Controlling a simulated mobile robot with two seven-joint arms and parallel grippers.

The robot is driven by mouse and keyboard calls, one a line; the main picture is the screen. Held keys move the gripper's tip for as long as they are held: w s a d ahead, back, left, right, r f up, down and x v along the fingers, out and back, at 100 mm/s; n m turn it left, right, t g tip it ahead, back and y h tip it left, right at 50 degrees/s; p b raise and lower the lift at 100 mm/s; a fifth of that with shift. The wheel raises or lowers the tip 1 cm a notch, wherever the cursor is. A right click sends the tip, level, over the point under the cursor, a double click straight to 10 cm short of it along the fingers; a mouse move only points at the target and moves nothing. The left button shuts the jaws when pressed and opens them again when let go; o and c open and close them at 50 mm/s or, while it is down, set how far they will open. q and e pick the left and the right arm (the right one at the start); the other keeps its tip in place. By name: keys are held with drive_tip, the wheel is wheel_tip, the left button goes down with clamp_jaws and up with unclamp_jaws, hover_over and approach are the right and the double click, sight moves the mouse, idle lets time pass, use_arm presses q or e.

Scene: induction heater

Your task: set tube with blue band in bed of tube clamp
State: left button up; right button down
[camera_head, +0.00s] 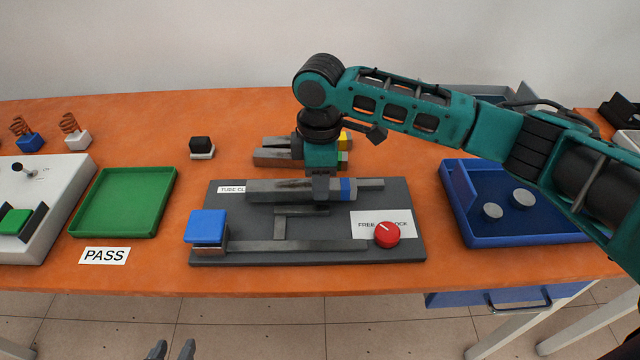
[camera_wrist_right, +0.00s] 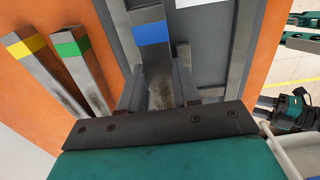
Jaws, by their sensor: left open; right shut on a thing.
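The tube with the blue band (camera_head: 348,188) is a grey square bar lying level across the back part of the tube clamp (camera_head: 300,255), a dark plate. My right gripper (camera_head: 320,198) points down and is shut on this tube left of its band. The band also shows in the right wrist view (camera_wrist_right: 151,34), with the fingers on both sides of the tube. I cannot tell whether the tube touches the bed under it. The clamp has a blue block (camera_head: 207,226) at left and a red knob (camera_head: 387,234) at right. My left gripper (camera_head: 171,351) is open and empty at the bottom edge.
Tubes with yellow (camera_wrist_right: 27,46) and green (camera_wrist_right: 72,46) bands lie behind the clamp. A green tray (camera_head: 124,202) stands at left, a blue tray (camera_head: 515,228) with two grey discs at right. My right arm crosses above the blue tray. Orange table shows between them.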

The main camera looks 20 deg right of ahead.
drive_tip(key=shift+f, duration=0.5)
use_arm(q)
drive_tip(key=shift+w+d+r, duration=0.2)
drive_tip(key=shift+w+r, duration=0.15)
use_arm(e)
drive_tip(key=shift+f, duration=0.1)
drive_tip(key=c, duration=1.3)
unclamp_jaws()
drive_tip(key=shift+f, duration=0.15)
drive_tip(key=o, duration=0.5)
use_arm(q)
drive_tip(key=shift+s+f, duration=0.1)
drive_tip(key=shift+s, duration=0.05)
drive_tip(key=shift+a, duration=0.1)
use_arm(e)
drive_tip(key=shift+r, duration=0.3)
use_arm(q)
drive_tip(key=shift+s+a+r+p, duration=0.15)
drive_tip(key=shift+r+p, duration=0.5)
drive_tip(key=shift+p, duration=0.2)
use_arm(e)
wheel_tip(320, 180, up, 12)
drive_tip(key=shift+f, duration=0.15)
